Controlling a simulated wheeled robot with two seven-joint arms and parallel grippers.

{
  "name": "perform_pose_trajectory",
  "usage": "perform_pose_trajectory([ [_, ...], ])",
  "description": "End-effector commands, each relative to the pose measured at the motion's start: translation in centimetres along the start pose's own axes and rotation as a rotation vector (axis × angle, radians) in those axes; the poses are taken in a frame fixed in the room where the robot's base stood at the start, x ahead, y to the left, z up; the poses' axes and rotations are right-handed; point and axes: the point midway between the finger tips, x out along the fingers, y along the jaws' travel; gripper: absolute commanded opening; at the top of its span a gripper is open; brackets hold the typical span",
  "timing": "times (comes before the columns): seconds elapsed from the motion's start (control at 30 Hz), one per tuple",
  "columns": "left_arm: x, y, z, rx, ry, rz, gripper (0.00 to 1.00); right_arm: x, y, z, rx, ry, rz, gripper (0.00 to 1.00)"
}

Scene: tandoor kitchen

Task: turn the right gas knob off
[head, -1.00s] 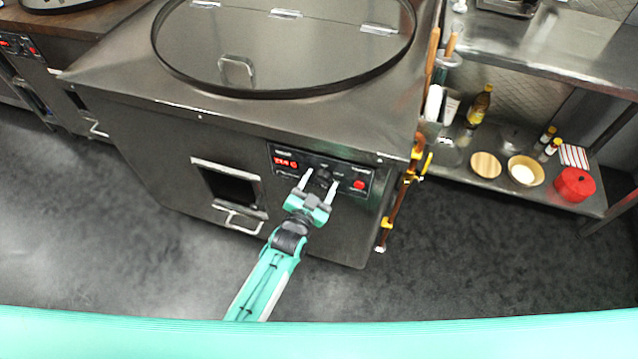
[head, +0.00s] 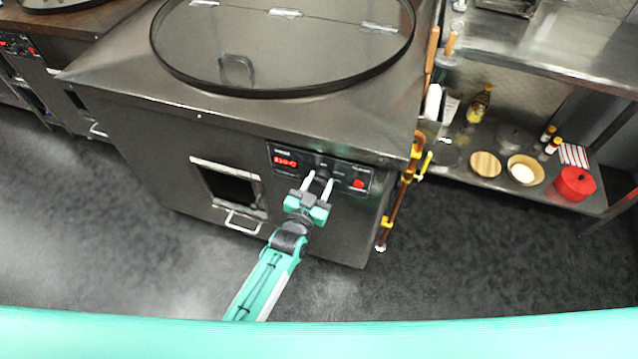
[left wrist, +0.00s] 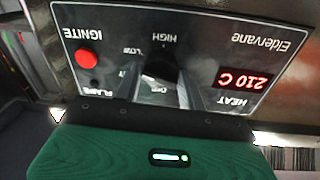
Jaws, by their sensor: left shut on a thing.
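The dark gas knob (head: 323,173) sits on the black control panel (head: 341,178) at the front of the large steel tandoor. In the left wrist view the knob (left wrist: 161,68) appears upside down, between the HIGH, LOW and OFF labels. Its exact setting is too dark to tell. My left gripper (head: 319,180) is shut on the knob, one pale finger on each side of it. The red display (left wrist: 243,78) reads 210 C. A red ignite button (left wrist: 87,58) is on the same panel. My right gripper is not in view.
A copper pipe with yellow valve handles (head: 397,200) runs down the tandoor's right corner. A small window and door handle (head: 243,220) are left of the panel. A second unit (head: 22,48) stands at far left. The floor in front is clear.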

Motion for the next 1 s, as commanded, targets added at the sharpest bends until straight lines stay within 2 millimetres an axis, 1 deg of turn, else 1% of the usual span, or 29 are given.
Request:
perform_pose_trajectory([
  [0.33,0.0,-0.2,0.1,-0.322,0.026,-0.009,0.17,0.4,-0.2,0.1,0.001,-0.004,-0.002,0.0],
  [0.7,0.0,-0.2,0.3,-0.674,0.052,-0.019,0.17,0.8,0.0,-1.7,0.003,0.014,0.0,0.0],
  [1.0,0.0,-0.1,0.4,-0.959,0.073,-0.026,0.17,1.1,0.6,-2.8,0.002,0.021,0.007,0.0],
])
